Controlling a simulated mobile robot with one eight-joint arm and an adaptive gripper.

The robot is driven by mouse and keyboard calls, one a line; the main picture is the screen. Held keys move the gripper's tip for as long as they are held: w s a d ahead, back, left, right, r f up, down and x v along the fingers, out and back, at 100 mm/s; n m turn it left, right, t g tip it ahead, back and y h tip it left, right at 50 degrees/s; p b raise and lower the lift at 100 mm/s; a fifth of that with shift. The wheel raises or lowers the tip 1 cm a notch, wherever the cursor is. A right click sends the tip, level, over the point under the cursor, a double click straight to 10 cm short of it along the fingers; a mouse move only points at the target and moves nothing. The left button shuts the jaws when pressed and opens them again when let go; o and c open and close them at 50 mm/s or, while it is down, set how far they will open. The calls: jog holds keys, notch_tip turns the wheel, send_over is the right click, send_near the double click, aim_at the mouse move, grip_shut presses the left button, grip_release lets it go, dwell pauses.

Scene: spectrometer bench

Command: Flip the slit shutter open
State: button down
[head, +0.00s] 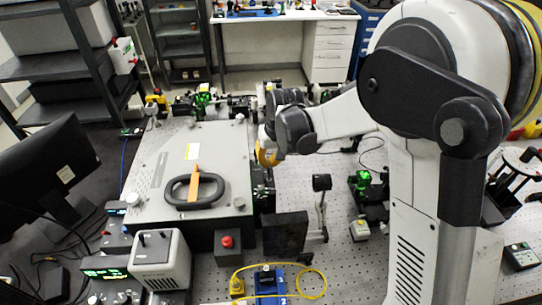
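The grey spectrometer-like box (160,165) stands left of centre on the perforated bench, with a black ring-shaped handle (178,192) on its lid and an upright orange piece (195,180) at the handle. I cannot make out for certain which part is the slit shutter or how it stands. My gripper (263,187) appears as a dark shape below the yellow wrist ring, close beside the box's right side. Its fingers are too small and dark to tell open from shut.
A black panel (286,234) and a post-mounted optic (321,192) stand right of the box. A red button (227,241), a blue device (270,281) with a yellow cable and a white instrument (160,260) are in front. A monitor (50,150) is left.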

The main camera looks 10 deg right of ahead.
jog(key=shift+w+f, duration=0.1)
jog(key=shift+f, duration=0.3)
